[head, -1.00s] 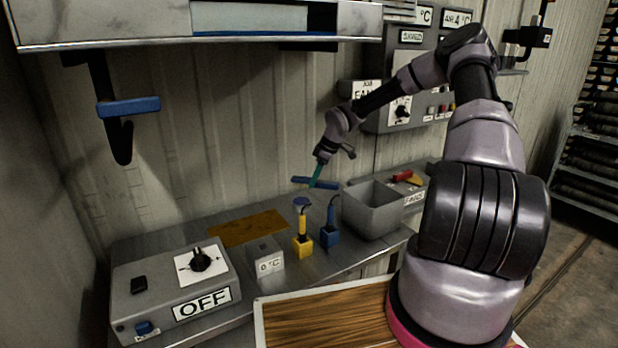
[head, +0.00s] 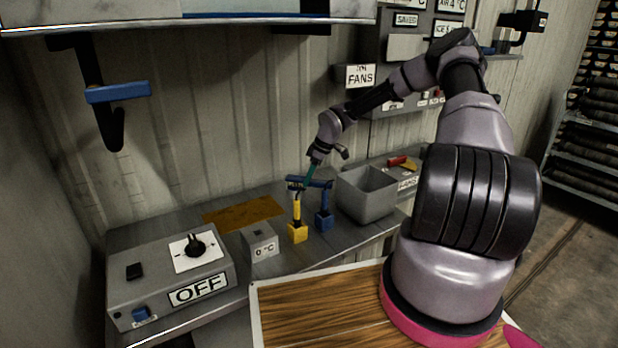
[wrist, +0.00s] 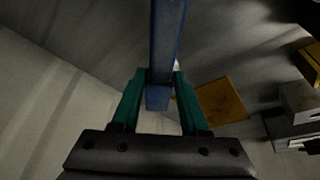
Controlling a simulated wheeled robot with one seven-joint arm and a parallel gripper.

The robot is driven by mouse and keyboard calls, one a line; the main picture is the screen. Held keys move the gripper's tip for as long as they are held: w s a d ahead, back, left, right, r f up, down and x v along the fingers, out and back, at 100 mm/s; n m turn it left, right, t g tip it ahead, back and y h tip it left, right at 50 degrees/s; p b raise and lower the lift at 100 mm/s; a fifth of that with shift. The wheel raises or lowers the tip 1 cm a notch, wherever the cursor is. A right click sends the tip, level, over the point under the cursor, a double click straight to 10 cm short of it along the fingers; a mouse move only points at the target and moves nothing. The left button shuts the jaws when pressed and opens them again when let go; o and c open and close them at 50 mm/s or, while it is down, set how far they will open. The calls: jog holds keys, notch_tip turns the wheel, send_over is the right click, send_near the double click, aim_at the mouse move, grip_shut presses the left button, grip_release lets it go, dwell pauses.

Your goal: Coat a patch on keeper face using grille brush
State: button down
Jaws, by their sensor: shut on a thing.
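My gripper (head: 311,171), with green fingers, is shut on a long blue bar (head: 319,183). The bar stretches up and away between the fingers in the wrist view (wrist: 166,45). In the head view it sits level at the tops of a yellow-handled tool (head: 297,212) in a yellow block and a blue tool (head: 325,203) in a blue block. I cannot tell whether they touch, or which is the grille brush. A black hooked bracket (head: 108,110) with a blue crosspiece (head: 118,92) hangs at the upper left; I cannot tell if it is the keeper.
An orange sheet (head: 243,213) lies on the metal bench by the wall. A grey 0 °C block (head: 260,242) and an OFF switch box (head: 170,275) stand to the left. A grey open bin (head: 367,195) stands right of the tools. A shelf (head: 190,14) overhangs above.

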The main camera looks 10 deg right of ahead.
jog(key=shift+f, duration=0.55)
dwell(1.6)
jog(key=shift+r, duration=3.5)
jog(key=shift+r, duration=0.1)
